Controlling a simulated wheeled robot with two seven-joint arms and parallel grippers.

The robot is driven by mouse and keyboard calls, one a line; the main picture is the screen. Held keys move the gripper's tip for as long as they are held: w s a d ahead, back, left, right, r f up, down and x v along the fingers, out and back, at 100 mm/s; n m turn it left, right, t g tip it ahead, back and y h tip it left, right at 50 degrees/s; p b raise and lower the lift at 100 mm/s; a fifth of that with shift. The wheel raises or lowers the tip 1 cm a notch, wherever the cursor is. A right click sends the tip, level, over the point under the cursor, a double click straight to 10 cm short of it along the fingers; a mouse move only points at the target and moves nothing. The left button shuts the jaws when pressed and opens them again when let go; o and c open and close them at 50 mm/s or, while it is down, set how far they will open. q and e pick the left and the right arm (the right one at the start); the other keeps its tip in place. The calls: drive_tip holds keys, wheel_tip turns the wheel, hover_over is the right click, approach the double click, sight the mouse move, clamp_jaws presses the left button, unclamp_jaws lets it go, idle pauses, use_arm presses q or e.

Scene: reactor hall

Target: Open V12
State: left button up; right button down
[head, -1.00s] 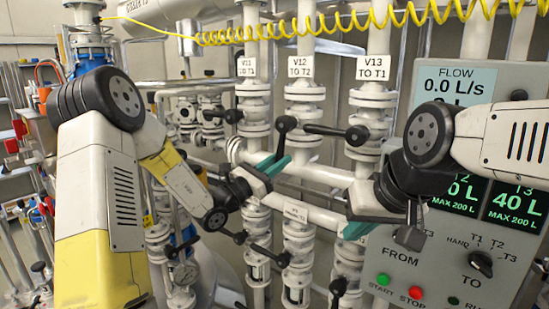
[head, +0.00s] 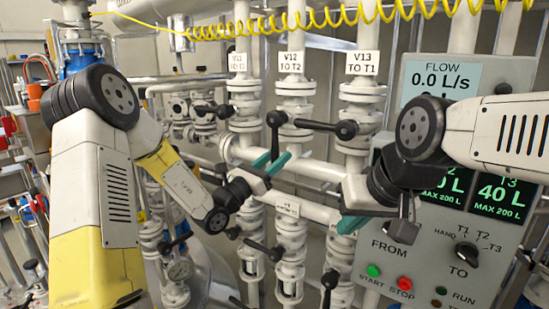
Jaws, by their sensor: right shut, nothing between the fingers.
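Valve V12 (head: 295,104) is in the middle pipe of the head view, under the label "V12 TO T2" (head: 291,62). Its black lever (head: 274,138) hangs down from a round hub, roughly along the pipe. My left gripper (head: 269,161) is at the lever's lower end. Its two teal fingers are apart, and the lever's tip appears between or just behind them; contact cannot be told. My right gripper (head: 350,222) is shut and empty, lower right of V12, in front of the pipe under V13.
The V13 lever (head: 318,125) points left across toward V12, close above my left gripper. The V11 lever (head: 210,109) also points left. More black levers (head: 262,247) sit on the lower valves. A control panel (head: 425,262) stands at the right, behind my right arm.

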use_arm(q)
drive_tip(key=shift+a, duration=0.15)
drive_tip(key=v, duration=0.6)
drive_tip(key=shift+f, duration=0.1)
drive_tip(key=shift+v, duration=0.75)
drive_tip(key=shift+s, duration=0.1)
